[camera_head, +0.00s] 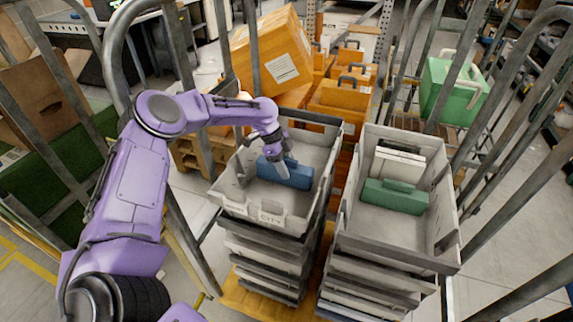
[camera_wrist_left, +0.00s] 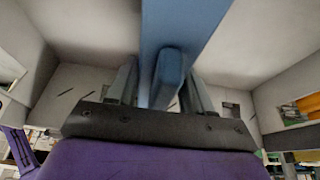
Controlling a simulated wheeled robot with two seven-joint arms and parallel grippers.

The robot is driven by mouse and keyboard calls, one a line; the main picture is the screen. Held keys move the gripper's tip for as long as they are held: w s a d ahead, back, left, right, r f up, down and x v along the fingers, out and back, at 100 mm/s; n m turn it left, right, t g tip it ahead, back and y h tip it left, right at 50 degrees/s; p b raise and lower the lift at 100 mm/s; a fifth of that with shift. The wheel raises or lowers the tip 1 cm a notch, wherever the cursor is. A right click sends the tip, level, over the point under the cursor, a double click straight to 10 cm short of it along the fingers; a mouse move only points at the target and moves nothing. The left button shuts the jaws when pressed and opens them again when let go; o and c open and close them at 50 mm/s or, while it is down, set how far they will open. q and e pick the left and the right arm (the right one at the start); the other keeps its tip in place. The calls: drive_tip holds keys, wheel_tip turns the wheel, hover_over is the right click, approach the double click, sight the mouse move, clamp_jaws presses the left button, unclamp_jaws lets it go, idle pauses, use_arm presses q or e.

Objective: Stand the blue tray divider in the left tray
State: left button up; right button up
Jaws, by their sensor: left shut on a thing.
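The blue tray divider (camera_head: 289,173) is upright inside the left tray (camera_head: 234,205), a grey tray on top of a stack. My left gripper (camera_head: 281,168) reaches down into this tray and is shut on the divider's raised tab. In the left wrist view the blue divider (camera_wrist_left: 180,35) rises between the two grey fingers (camera_wrist_left: 160,85), with the tray's pale walls around it. Whether the divider's lower edge touches the tray floor cannot be told. My right gripper is not in view.
The right tray (camera_head: 447,240) holds a green divider (camera_head: 395,196) and a white divider (camera_head: 398,164). Metal cage bars stand around both stacks. Orange cases (camera_head: 341,97) and a large orange box (camera_head: 272,52) are behind. A green case (camera_head: 450,90) is at the right.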

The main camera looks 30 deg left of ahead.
use_arm(q)
drive_tip(key=shift+w+f, duration=0.1)
drive_tip(key=shift+f, duration=0.2)
drive_tip(key=o, duration=1.1)
drive_tip(key=shift+r, duration=0.35)
drive_tip(key=b+v, duration=0.1)
drive_tip(key=v, duration=1)
drive_tip(key=shift+a+r+b, duration=0.15)
drive_tip(key=shift+r+b, duration=0.15)
drive_tip(key=shift+b, duration=0.05)
